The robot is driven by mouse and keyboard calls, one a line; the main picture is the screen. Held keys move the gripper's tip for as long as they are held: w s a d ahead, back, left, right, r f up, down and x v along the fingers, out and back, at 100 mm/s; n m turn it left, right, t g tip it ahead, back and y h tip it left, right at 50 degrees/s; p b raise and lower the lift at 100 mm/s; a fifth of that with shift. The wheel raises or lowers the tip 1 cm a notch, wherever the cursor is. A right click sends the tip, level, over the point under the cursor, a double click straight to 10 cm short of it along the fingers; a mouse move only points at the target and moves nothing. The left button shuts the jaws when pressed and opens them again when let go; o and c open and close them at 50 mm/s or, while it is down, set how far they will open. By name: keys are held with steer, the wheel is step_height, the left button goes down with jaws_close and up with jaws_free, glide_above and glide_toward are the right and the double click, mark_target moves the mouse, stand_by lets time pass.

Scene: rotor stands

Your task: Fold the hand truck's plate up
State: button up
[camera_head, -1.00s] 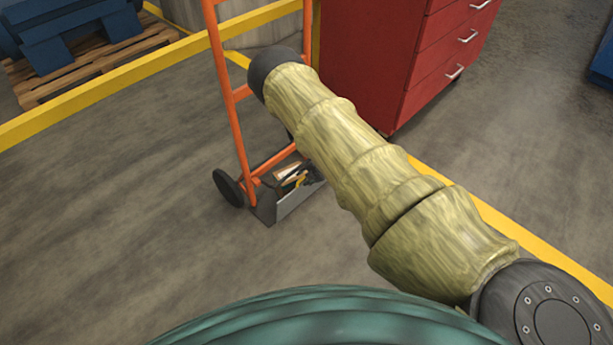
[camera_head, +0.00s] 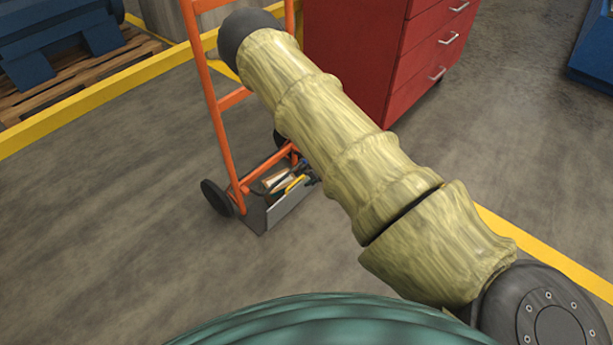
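The orange hand truck (camera_head: 222,133) stands upright on its wheels left of my arm. Small tan, yellow and dark shapes show just behind that face. My arm crosses in front of the truck and hides part of its right side. Dark parts (camera_head: 309,174) at the plate's right end may be my gripper, mostly hidden behind the arm; its fingers and any contact cannot be made out.
A red drawer cabinet (camera_head: 352,50) stands close behind the truck, to the right. A yellow rail (camera_head: 95,101) and a pallet (camera_head: 75,85) with blue machinery lie at the left. Floor left of the truck is clear.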

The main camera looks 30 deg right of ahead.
steer(key=shift+f, duration=0.1)
steer(key=c, duration=0.5)
steer(key=shift+s+d+f+b, duration=0.15)
steer(key=shift+s+f+b, duration=0.05)
steer(key=shift+b, duration=0.45)
jaws_close()
steer(key=s+d+t+y+b, duration=0.15)
steer(key=s+b, duration=0.55)
steer(key=b, duration=0.7)
steer(key=w+r+b+x, duration=0.1)
steer(key=b+x, duration=0.5)
steer(key=x, duration=0.7)
steer(key=shift+w+r+t+b, duration=0.3)
steer(key=shift+w+t+b, duration=0.15)
steer(key=shift+w, duration=0.1)
